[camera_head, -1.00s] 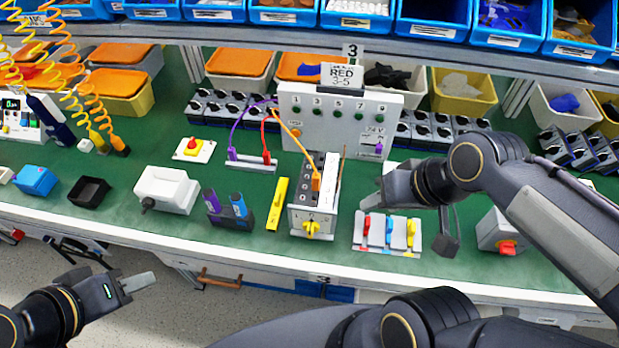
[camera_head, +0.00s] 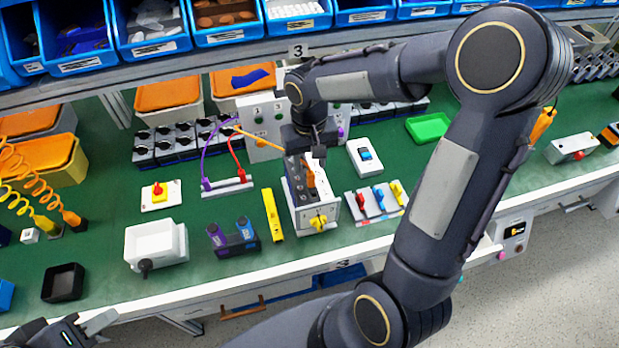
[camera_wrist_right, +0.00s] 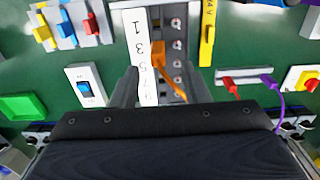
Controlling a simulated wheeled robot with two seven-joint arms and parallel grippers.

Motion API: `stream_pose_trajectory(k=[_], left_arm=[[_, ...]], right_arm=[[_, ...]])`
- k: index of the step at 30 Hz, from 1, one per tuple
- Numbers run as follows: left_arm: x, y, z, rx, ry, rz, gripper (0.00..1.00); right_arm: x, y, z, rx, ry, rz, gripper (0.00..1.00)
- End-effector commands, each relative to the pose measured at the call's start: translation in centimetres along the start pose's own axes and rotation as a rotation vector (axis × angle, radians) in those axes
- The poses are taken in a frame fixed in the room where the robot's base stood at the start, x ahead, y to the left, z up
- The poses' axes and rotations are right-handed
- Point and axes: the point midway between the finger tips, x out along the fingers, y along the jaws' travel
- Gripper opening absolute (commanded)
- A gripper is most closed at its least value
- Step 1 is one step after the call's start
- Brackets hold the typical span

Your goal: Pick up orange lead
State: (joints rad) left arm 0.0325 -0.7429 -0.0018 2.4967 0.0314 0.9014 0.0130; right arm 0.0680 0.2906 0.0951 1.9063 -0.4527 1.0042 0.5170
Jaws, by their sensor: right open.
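The orange lead (camera_head: 268,138) runs from the white test panel to the rotary switch unit (camera_head: 318,218). Its orange plug (camera_head: 310,178) stands in the unit's upper face, partly hidden by my right gripper. My right gripper (camera_head: 305,158) is open, pointing down just above the plug. In the right wrist view the orange plug (camera_wrist_right: 150,52) sits in a grey socket row beside a white strip numbered 1, 3, 5, 7. The open fingers (camera_wrist_right: 160,85) lie on either side of this strip and row. My left gripper (camera_head: 88,328) is open and empty at the lower left.
A purple lead (camera_head: 205,150) and a red lead (camera_head: 234,152) stand left of the unit. A yellow block (camera_head: 273,214) is close on its left, and a white base with coloured levers (camera_head: 377,203) on its right. My right arm hides much of the right side.

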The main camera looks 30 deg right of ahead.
Motion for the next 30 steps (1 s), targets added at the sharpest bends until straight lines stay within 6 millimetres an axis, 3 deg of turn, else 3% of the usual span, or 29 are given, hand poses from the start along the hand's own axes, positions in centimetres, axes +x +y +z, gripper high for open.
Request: stream_pose_trajectory(k=[9, 17, 27, 30], left_arm=[[-0.8, 0.4, -0.4, 0.000, 0.000, 0.000, 0.36], [-0.8, 0.3, -0.4, 0.000, 0.000, 0.000, 0.36], [-0.8, 0.3, -0.4, 0.000, 0.000, 0.000, 0.36], [-0.8, 0.3, -0.4, 0.000, 0.000, 0.000, 0.36]], right_arm=[[4.2, 0.3, 0.6, -0.001, -0.002, 0.000, 0.42], [4.5, 0.3, 0.5, 0.000, 0.001, -0.001, 0.42], [4.4, 0.3, 0.5, -0.001, 0.001, -0.001, 0.00], [4.4, 0.3, 0.5, -0.001, 0.001, -0.001, 0.00]])
